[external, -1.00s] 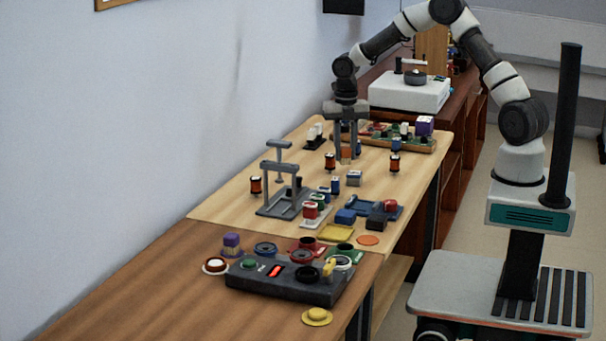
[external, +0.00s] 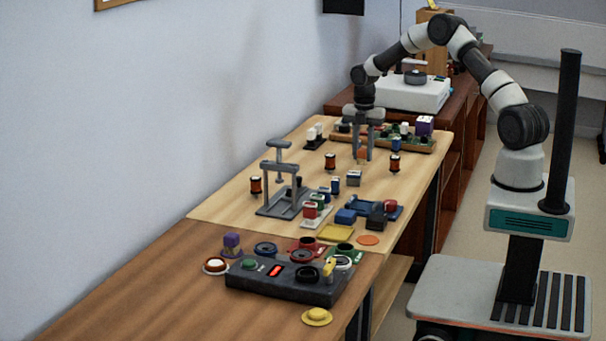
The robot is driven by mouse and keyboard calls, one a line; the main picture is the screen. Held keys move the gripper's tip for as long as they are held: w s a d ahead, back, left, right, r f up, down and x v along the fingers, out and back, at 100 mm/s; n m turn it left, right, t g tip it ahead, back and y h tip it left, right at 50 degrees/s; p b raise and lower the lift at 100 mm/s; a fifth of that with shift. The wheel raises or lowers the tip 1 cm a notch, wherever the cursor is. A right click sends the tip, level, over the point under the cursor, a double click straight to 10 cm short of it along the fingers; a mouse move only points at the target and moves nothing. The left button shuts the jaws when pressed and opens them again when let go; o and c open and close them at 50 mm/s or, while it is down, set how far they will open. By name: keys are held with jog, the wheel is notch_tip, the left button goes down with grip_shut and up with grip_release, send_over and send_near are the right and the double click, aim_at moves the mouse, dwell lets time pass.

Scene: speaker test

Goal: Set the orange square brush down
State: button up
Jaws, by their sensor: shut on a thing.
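My gripper (external: 362,156) is in the far part of the light wooden table (external: 225,205), pointing straight down. Its two grey fingers are shut on the small orange square brush (external: 362,153), which shows between the fingertips. The brush is low over the tabletop; I cannot tell whether it touches the wood. The fingers hide part of it.
A grey press stand (external: 283,200) and a blue tray (external: 365,207) are nearer. Bare wood lies around the gripper.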

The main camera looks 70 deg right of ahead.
aim_at(363, 161)
jog(key=shift+f, duration=1.7)
jog(key=shift+f, duration=0.2)
jog(key=o, duration=1.1)
jog(key=shift+c, duration=0.2)
notch_tip(363, 161, up, 12)
jog(key=shift+r+p, duration=0.2)
jog(key=shift+p, duration=0.25)
